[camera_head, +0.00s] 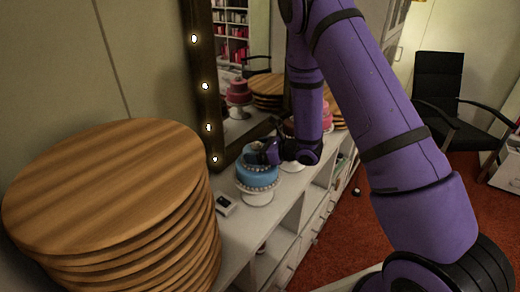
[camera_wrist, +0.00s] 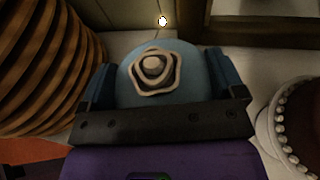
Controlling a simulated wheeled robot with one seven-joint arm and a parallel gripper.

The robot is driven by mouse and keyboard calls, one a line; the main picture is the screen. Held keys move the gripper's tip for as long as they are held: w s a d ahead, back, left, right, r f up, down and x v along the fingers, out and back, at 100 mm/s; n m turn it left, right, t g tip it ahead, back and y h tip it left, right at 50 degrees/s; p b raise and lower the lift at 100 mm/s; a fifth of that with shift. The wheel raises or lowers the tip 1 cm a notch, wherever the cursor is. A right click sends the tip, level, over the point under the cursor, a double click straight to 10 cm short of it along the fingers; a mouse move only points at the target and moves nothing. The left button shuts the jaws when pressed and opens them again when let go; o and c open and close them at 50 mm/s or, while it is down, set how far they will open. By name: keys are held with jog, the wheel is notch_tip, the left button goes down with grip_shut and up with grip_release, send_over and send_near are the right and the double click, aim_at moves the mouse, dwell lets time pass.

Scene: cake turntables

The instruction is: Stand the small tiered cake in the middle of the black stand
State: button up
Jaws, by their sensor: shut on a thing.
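The lower tier is hidden in the wrist view. I cannot make out a black stand in either view.
A tall stack of round wooden boards (camera_head: 110,185) stands at the front left, close to the cake. A brown beaded cake (camera_wrist: 304,115) stands close on the right. A small device (camera_head: 224,204) lies on the counter. A mirror frame (camera_head: 200,80) rises behind.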

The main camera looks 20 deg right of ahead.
jog(key=shift+f, duration=0.15)
jog(key=o, duration=1.7)
jog(key=v, duration=1.2)
jog(key=s+a+r+n+g, duration=0.45)
jog(key=s+r+n, duration=0.25)
jog(key=r, duration=0.2)
jog(key=s+a+r+n+g, duration=0.4)
jog(key=s+r+n+g, duration=0.1)
jog(key=s+r+n, duration=0.3)
jog(key=s+d+r+n+t+h, duration=0.1)
jog(key=s+d+r+n+h, duration=0.2)
jog(key=s+r+n, duration=0.1)
jog(key=s+d+r+n+t+h, duration=0.2)
jog(key=s+d+r+n+h, duration=0.1)
jog(key=s+r+h, duration=0.1)
jog(key=s+d+r+n+t+h, duration=0.2)
jog(key=s+d+r+n+h, duration=0.1)
jog(key=s+r+n, duration=0.1)
jog(key=shift+s+n+h, duration=0.3)
jog(key=shift+s+h, duration=0.05)
jog(key=shift+h, duration=0.05)
